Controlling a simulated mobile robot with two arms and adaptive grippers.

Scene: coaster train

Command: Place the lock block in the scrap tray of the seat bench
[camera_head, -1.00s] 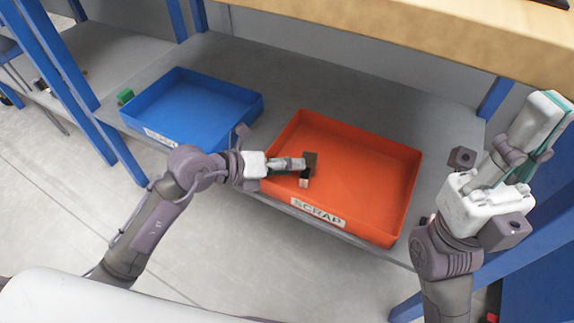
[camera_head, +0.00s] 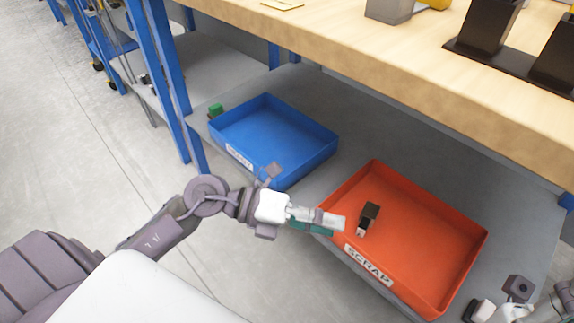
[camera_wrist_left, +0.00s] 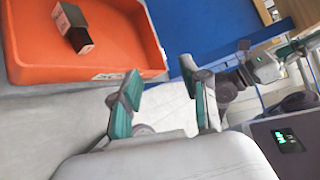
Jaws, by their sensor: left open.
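The lock block (camera_head: 369,214), dark with a pale end, lies on the floor of the orange scrap tray (camera_head: 458,226), near its left side. It also shows inside the tray in the left wrist view (camera_wrist_left: 73,28). My left gripper (camera_head: 336,224) is at the tray's left wall, apart from the block. In the left wrist view its two fingers (camera_wrist_left: 165,104) are spread with nothing between them. My right gripper (camera_head: 500,306) is at the lower right edge of the head view, partly cut off, and its jaw state is unclear.
A wooden worktop (camera_head: 400,68) overhangs the shelf. Blue posts (camera_head: 160,75) stand at the left.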

